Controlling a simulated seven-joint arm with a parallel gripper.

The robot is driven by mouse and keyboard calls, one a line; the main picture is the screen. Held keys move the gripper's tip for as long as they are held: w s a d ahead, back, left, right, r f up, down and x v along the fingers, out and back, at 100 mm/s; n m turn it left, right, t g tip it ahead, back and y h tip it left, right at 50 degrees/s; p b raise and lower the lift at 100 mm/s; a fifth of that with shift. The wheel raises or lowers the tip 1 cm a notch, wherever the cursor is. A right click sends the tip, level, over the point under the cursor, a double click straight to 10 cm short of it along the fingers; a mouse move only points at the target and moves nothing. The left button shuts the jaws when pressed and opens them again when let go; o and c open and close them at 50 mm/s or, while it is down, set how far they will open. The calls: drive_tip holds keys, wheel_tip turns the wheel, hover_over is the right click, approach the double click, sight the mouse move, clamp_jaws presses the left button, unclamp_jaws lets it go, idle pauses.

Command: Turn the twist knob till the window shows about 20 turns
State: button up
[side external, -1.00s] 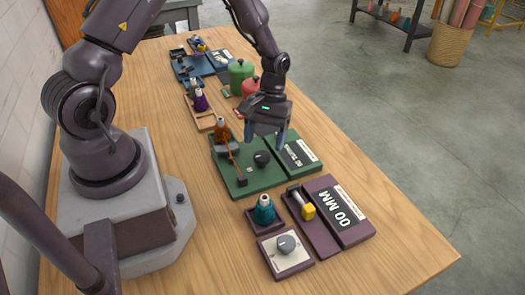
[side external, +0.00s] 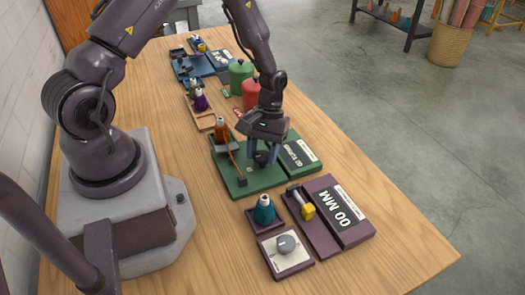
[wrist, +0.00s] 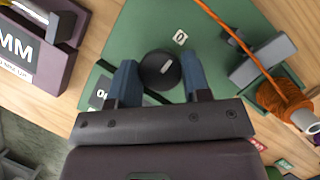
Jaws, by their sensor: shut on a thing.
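The black round twist knob (side external: 262,158) sits on the green board (side external: 238,184). My gripper (wrist: 158,66) is shut on the knob, one blue finger on each side. In the side view my gripper (side external: 263,157) points down over the knob and partly hides it. The board's dark window (side external: 295,155) appears to read 00 turns; the wrist view shows only its edge.
An orange yarn cone (side external: 221,132) with a taut strand stands on the board's left. A purple device reading 00 MM (side external: 345,207), a teal cone (side external: 264,210) and a grey dial (side external: 286,243) lie nearer. Green (side external: 240,75) and red (side external: 251,95) canisters stand behind.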

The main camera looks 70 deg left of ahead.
drive_tip(key=m, duration=0.2)
drive_tip(key=m+y, duration=0.1)
drive_tip(key=m, duration=0.1)
drive_tip(key=shift+w+m+g+y, duration=0.1)
drive_tip(key=shift+m+g+y, duration=0.2)
drive_tip(key=shift+g, duration=0.1)
drive_tip(key=m+y, duration=0.1)
drive_tip(key=m, duration=0.1)
drive_tip(key=m+y, duration=0.1)
drive_tip(key=m, duration=0.2)
drive_tip(key=shift+d+m, duration=0.15)
drive_tip(key=shift+m, duration=0.15)
drive_tip(key=m+y, duration=0.2)
drive_tip(key=m, duration=0.3)
drive_tip(key=m+t+y, duration=0.1)
drive_tip(key=m, duration=0.3)
drive_tip(key=shift+d, duration=0.1)
drive_tip(key=shift+m+t, duration=0.3)
drive_tip(key=shift+m, duration=0.1)
drive_tip(key=o, duration=0.9)
